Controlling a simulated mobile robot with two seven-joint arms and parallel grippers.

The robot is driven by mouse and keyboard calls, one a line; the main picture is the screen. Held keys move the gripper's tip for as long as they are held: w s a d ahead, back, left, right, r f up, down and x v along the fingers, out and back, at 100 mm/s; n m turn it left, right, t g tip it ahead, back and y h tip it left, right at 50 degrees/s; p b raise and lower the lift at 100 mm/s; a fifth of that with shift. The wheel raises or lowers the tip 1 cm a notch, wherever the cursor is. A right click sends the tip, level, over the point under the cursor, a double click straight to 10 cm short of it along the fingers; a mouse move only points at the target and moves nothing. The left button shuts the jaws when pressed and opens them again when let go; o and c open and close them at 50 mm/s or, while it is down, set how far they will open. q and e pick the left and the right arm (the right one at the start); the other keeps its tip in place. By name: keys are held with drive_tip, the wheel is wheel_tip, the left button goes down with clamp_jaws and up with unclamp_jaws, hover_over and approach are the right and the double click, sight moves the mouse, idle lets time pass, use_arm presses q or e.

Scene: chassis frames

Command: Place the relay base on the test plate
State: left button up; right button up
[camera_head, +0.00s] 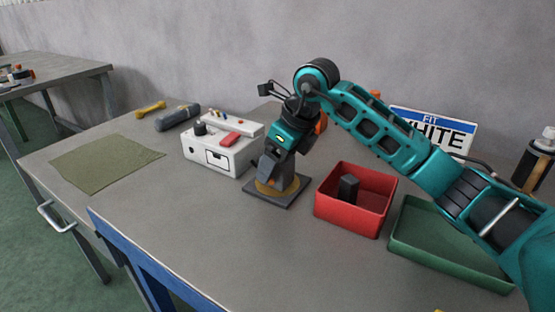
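A dark square plate with a round amber patch (285,199) lies on the grey table near the middle; it looks like the test plate. My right gripper (274,186) points down right over this plate, its arm coming in from the right. Its fingertips are low, at or just above the amber patch; I cannot tell if they touch it. Whether the fingers are open or hold something is not clear. A small black block (348,188) stands in a red bin (336,216) to the right of the plate. I cannot tell which thing is the relay base. My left gripper is out of view.
A white instrument box (205,155) with knobs and a red block stands left of the plate. A green tray (428,256) lies at right, under my arm. An olive mat (105,162), a grey cylinder (177,118) and a sign (438,132) are farther out. The table front is clear.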

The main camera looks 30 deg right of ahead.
drive_tip(key=shift+r, duration=0.3)
drive_tip(key=p+v, duration=0.2)
drive_tip(key=v, duration=0.9)
drive_tip(key=shift+s+d+r, duration=0.1)
drive_tip(key=shift+s+r, duration=0.1)
drive_tip(key=shift+r, duration=0.15)
